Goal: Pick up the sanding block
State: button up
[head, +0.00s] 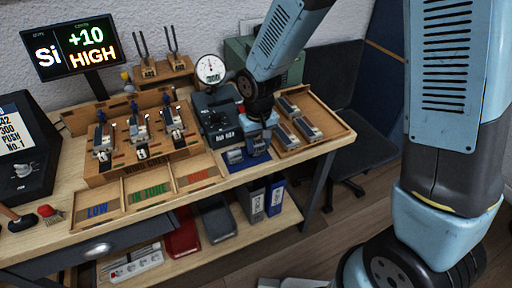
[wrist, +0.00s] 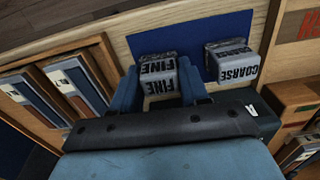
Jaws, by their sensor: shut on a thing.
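The grey sanding block marked FINE (wrist: 158,68) is between the two fingers of my gripper (wrist: 160,84) in the wrist view, and the fingers are shut on its sides. In the head view my gripper (head: 259,121) points down over the blue mat (head: 262,160) near the bench's front edge. I cannot tell whether the held block touches the mat. A second grey block marked COARSE (wrist: 231,60) sits on the mat beside it, apart from my fingers; it also shows in the head view (head: 234,156).
A wooden tray (head: 339,128) with several grey-topped pieces is right of my gripper. A dark device with a dial gauge (head: 210,70) stands close on the left. Wooden bins marked LOW, IN TUNE and another label (head: 197,178) line the front. A lower shelf (head: 280,219) holds binders.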

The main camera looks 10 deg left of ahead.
jog(key=shift+r, duration=0.6)
jog(key=s+d+r, duration=0.2)
jog(key=s+r, duration=0.9)
jog(key=s, duration=0.3)
jog(key=shift+d+r, duration=0.2)
jog(key=shift+r, duration=0.2)
jog(key=shift+w, duration=0.1)
